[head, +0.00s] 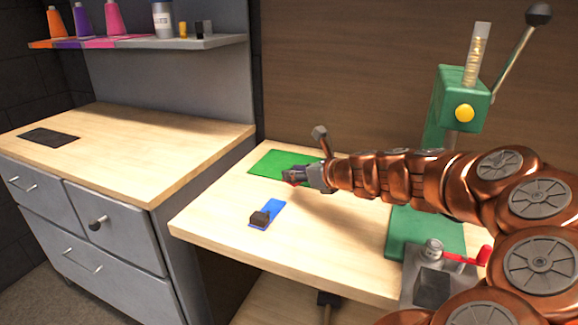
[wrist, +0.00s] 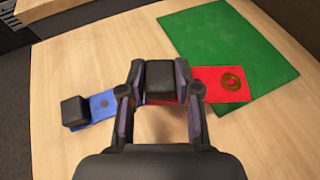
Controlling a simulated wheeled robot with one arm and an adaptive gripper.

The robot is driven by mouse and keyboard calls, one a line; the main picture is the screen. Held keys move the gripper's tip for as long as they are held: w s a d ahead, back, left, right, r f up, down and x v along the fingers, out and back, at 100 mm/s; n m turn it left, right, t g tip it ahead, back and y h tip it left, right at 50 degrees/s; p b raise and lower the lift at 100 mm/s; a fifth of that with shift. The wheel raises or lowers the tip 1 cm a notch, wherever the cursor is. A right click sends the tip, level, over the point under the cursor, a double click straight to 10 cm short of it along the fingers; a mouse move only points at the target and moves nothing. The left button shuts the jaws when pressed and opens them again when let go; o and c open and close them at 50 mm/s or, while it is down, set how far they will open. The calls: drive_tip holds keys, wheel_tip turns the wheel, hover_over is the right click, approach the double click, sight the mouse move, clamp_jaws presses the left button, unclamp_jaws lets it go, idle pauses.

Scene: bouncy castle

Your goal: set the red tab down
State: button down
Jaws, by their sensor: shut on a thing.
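The red tab (wrist: 210,82) is a flat red strip with a brownish round mark near its right end. A dark block (wrist: 161,80) sits at its other end, between my fingers. My gripper (head: 297,175) is shut on this block; a sliver of red shows there in the head view. The tab's right part overlaps the green mat (wrist: 225,45) in the wrist view, and its left part is over bare wood. I cannot tell whether the tab touches the surface. The green mat (head: 275,163) lies flat on the table.
A blue tab (head: 271,213) with a dark block on one end lies on the table in front of the mat. A green press (head: 420,230) with a lever stands at right. A grey device with a red handle (head: 468,257) is at the front right.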

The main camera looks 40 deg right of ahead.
drive_tip(key=w+d, duration=0.2)
drive_tip(key=w, duration=0.2)
drive_tip(key=w+d+f, duration=0.1)
drive_tip(key=w+d, duration=0.1)
drive_tip(key=w, duration=0.2)
drive_tip(key=w+d+b, duration=0.1)
drive_tip(key=w+d, duration=0.1)
drive_tip(key=w, duration=0.2)
drive_tip(key=shift+w+f, duration=0.2)
drive_tip(key=shift+w, duration=0.15)
drive_tip(key=shift+d+f+b, duration=0.1)
drive_tip(key=shift+f+b, duration=0.4)
drive_tip(key=shift+f, duration=1.25)
drive_tip(key=shift+f, duration=0.1)
drive_tip(key=c, duration=0.8)
unclamp_jaws()
drive_tip(key=p+v, duration=0.1)
drive_tip(key=v, duration=1.1)
drive_tip(key=shift+p, duration=0.35)
